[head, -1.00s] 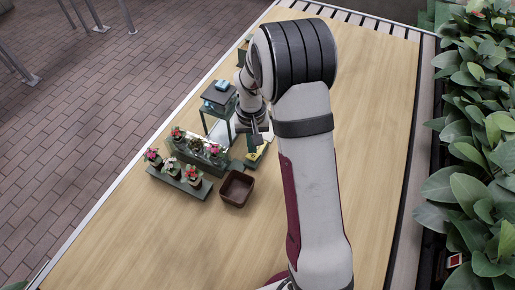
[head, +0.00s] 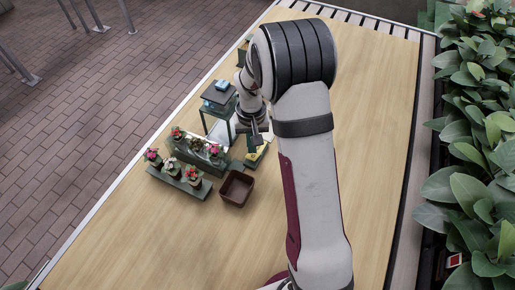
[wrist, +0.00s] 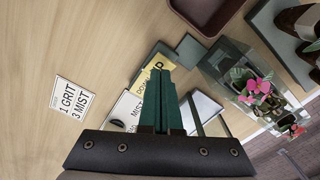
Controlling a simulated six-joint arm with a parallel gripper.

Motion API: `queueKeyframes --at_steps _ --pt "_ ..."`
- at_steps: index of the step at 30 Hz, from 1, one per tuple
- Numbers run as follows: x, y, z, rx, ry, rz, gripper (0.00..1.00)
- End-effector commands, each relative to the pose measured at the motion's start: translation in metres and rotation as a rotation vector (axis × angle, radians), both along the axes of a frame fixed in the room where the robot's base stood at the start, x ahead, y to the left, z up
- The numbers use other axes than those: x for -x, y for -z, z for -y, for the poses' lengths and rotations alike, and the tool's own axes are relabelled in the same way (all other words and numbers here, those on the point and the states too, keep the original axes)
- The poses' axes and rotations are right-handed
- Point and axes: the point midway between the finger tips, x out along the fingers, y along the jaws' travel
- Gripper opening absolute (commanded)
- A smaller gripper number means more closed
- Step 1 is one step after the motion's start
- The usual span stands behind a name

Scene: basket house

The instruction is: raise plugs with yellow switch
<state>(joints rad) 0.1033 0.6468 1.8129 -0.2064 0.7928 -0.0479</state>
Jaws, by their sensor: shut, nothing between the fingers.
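In the head view my gripper (head: 257,140) is just above the yellow patch. Flowering plugs stand in a glass-sided case (head: 210,156), which also shows in the wrist view (wrist: 222,62).
A white plate (wrist: 122,112) reading MIST lies beside the yellow one. A card (wrist: 73,97) reads 1 GRIT 3 MIST. A brown tray (head: 237,188) and a dark rack (head: 178,180) of potted flowers stand in front. A tall green frame (head: 218,110) stands behind. The near table is clear.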

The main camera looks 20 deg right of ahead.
Motion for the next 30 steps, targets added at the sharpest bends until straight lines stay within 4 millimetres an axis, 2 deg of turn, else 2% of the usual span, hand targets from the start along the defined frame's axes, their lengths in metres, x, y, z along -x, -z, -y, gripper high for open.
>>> queueKeyframes --at_steps 30 --pt "0.000 0.016 0.000 0.000 0.000 0.000 0.00"
